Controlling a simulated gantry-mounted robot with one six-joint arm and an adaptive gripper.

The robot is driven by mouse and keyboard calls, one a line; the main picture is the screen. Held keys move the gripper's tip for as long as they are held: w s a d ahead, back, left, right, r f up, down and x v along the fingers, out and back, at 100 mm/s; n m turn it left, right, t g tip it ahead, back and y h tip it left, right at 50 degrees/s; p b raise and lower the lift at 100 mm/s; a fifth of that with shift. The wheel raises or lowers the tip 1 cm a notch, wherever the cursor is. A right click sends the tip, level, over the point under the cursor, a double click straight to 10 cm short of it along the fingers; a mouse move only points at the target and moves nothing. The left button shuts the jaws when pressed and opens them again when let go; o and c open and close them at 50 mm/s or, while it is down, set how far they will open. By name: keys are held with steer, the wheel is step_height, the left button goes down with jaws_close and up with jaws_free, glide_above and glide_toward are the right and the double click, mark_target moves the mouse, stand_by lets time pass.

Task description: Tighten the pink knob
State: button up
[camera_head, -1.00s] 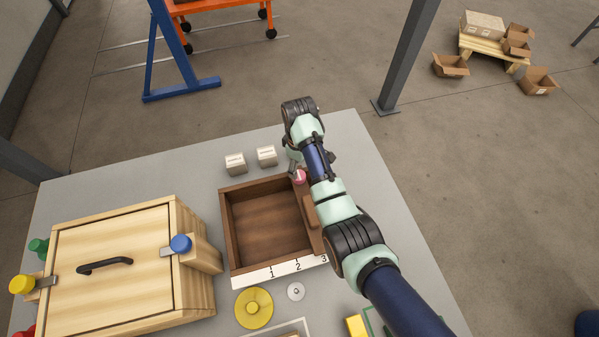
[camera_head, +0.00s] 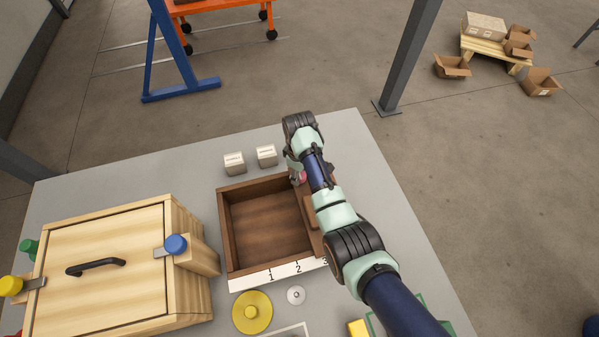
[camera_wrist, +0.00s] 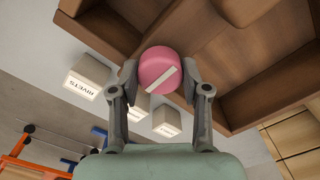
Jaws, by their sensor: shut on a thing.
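The pink knob (camera_wrist: 164,70) is round with a pale bar across its face. In the wrist view it sits between my two fingers, by the corner of the brown wooden tray (camera_wrist: 115,35). My gripper (camera_wrist: 158,80) is shut on the knob, one finger at each side. In the head view a small part of the pink knob (camera_head: 299,177) shows at the tray's far right corner. My arm hides most of the gripper there.
A wooden box with a blue knob (camera_head: 175,244) stands left. A yellow disc (camera_head: 252,312) lies in front. The tray's middle is empty.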

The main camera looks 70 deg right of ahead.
steer(key=shift+r+p, duration=0.15)
steer(key=shift+p, duration=0.25)
steer(key=m+p, duration=0.2)
steer(key=m, duration=0.1)
steer(key=shift+r+p, duration=0.1)
steer(key=shift+p, duration=0.3)
steer(key=m+p, duration=0.3)
steer(key=m, duration=0.2)
steer(key=m+p, duration=0.1)
steer(key=m, duration=0.4)
steer(key=shift+f, duration=0.2)
steer(key=m, duration=0.4)
steer(key=shift+m+p, duration=0.3)
steer(key=shift+m, duration=0.1)
steer(key=o, duration=1.1)
steer(key=shift+o, duration=0.2)
